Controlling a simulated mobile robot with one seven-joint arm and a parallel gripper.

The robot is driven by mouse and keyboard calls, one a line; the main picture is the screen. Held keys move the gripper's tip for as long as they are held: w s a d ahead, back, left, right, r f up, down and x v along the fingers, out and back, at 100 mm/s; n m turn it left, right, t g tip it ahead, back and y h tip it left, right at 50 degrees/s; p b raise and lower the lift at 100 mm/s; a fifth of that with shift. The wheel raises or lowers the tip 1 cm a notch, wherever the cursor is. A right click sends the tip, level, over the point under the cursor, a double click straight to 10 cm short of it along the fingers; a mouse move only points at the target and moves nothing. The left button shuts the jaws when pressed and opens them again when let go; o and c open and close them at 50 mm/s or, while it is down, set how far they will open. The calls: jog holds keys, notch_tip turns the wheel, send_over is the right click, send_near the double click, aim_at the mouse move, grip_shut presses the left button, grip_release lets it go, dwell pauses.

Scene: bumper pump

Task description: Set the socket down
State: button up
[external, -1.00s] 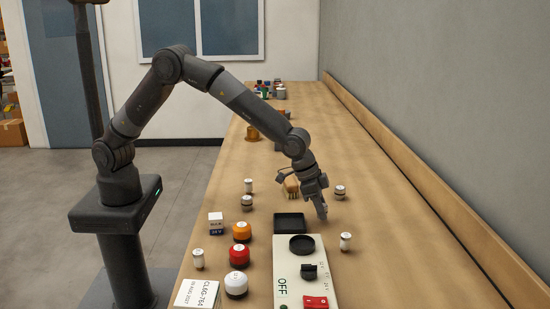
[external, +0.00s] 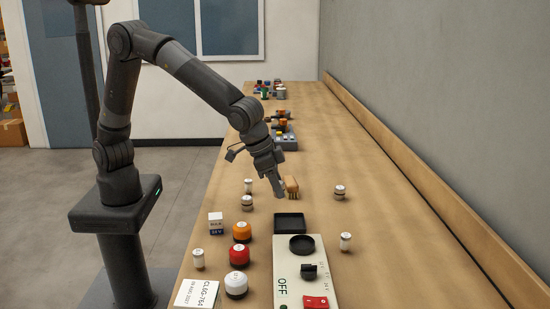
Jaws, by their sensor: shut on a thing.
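My gripper (external: 279,190) points down over the bench, just left of a small brown brush (external: 291,186). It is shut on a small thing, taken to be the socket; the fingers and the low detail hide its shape. A black square tray (external: 289,222) lies in front of my gripper and looks empty. Small white-topped cylinders stand near it: one at the left (external: 248,186), one nearer (external: 246,203) and one at the right (external: 340,192).
The right side of the bench (external: 400,235) is mostly clear.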

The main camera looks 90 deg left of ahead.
jog(key=s+a+n, duration=0.2)
jog(key=s+a, duration=0.1)
send_over(296, 210)
jog(key=s, duration=0.2)
jog(key=shift+y, duration=0.3)
jog(key=f, duration=0.7)
jog(key=shift+w, duration=0.25)
jog(key=shift+f, duration=2)
jog(key=o, duration=1)
jog(key=shift+f, duration=0.15)
jog(key=shift+o, duration=0.2)
